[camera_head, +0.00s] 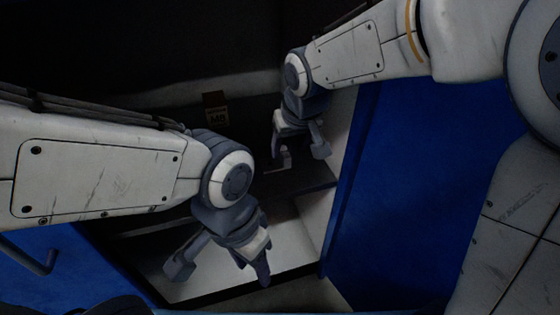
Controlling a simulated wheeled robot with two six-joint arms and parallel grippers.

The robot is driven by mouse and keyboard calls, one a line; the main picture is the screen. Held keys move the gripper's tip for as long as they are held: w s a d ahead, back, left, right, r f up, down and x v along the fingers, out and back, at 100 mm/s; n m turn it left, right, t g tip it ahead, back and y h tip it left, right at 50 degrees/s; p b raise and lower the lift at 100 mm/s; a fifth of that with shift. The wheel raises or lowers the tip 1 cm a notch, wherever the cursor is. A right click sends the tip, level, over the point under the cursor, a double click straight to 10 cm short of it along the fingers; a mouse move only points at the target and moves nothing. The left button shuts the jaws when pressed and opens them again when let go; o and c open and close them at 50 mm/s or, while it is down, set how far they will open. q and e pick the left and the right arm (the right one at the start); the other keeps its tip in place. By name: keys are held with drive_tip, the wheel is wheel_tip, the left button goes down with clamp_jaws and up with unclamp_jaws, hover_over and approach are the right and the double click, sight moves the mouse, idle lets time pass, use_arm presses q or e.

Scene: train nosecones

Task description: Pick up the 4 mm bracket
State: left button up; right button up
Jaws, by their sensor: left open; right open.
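I cannot make out a bracket that is clearly the 4 mm one. A small pale angular piece (284,161) shows right by one fingertip of my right gripper; I cannot tell whether it is a bracket or part of the finger. My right gripper (299,155) is open, pointing down inside the dark recess. My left gripper (220,271) is open and empty, lower in the picture, over the pale panel (296,238) of the recess.
A small brown box (216,108) with a label that seems to read M8 stands at the back of the recess. Blue panels (405,190) flank the opening, and a pale side wall (318,225) bounds it on the right. The back is very dark.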

sight(286, 155)
drive_tip(key=b+x, duration=0.1)
drive_tip(key=x, duration=0.2)
drive_tip(key=shift+f+b, duration=0.2)
drive_tip(key=shift+b, duration=0.1)
use_arm(q)
wheel_tip(286, 155, down, 2)
drive_tip(key=shift+f, duration=0.2)
use_arm(e)
drive_tip(key=shift+r, duration=0.1)
clamp_jaws()
use_arm(q)
drive_tip(key=shift+r, duration=0.1)
use_arm(e)
drive_tip(key=shift+r, duration=0.1)
